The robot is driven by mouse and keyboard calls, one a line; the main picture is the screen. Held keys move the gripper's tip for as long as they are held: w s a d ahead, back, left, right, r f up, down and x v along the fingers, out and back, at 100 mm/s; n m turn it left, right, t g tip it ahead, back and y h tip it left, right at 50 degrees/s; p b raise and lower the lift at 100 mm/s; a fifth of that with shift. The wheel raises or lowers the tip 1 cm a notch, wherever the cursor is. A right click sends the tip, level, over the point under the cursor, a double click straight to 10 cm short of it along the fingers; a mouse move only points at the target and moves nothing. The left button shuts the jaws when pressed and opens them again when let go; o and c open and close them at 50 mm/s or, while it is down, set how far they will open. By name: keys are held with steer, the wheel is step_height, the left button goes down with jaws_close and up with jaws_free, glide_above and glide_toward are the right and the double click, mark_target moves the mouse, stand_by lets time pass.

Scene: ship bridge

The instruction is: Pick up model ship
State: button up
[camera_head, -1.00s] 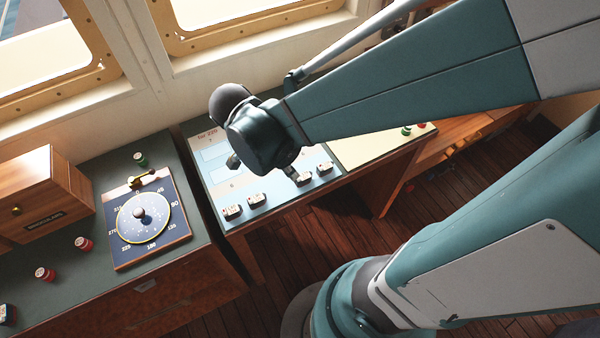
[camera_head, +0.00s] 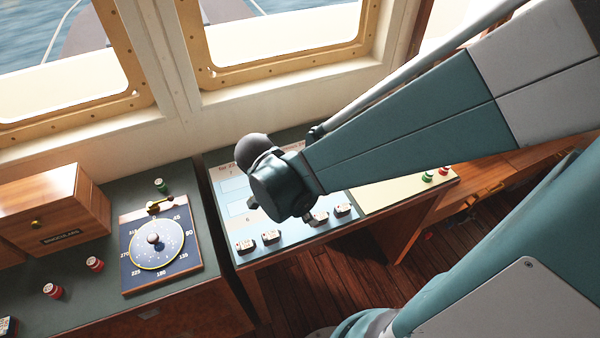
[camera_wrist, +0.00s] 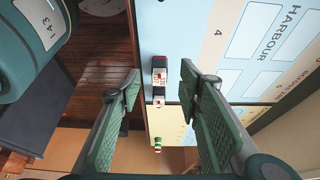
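Several small model ships, white with dark and red parts, lie along the front edge of a pale blue harbour chart board (camera_head: 237,208). In the head view, two ships (camera_head: 245,246) (camera_head: 271,237) lie left of my gripper (camera_head: 281,210), and two more (camera_head: 321,217) (camera_head: 343,209) lie at its right side. My gripper hangs over the board, its fingers partly hidden by the wrist. In the wrist view, my gripper (camera_wrist: 159,78) is open, with its green-padded fingers wide apart. One ship (camera_wrist: 159,70) and another (camera_wrist: 159,94) show between the fingers, apparently beyond the tips. Nothing is held.
A compass-like dial board (camera_head: 160,245), a wooden box (camera_head: 60,208) and red pots (camera_head: 95,264) stand on the left counter. A pale yellow panel (camera_head: 398,192) with red and green items (camera_head: 429,176) is to the right. Windows line the back.

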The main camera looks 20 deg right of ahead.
mark_target(321, 217)
steer(key=shift+d+f, duration=0.15)
steer(key=shift+f, duration=0.15)
steer(key=shift+b+x, duration=0.55)
steer(key=shift+x, duration=2.05)
steer(key=c, duration=0.9)
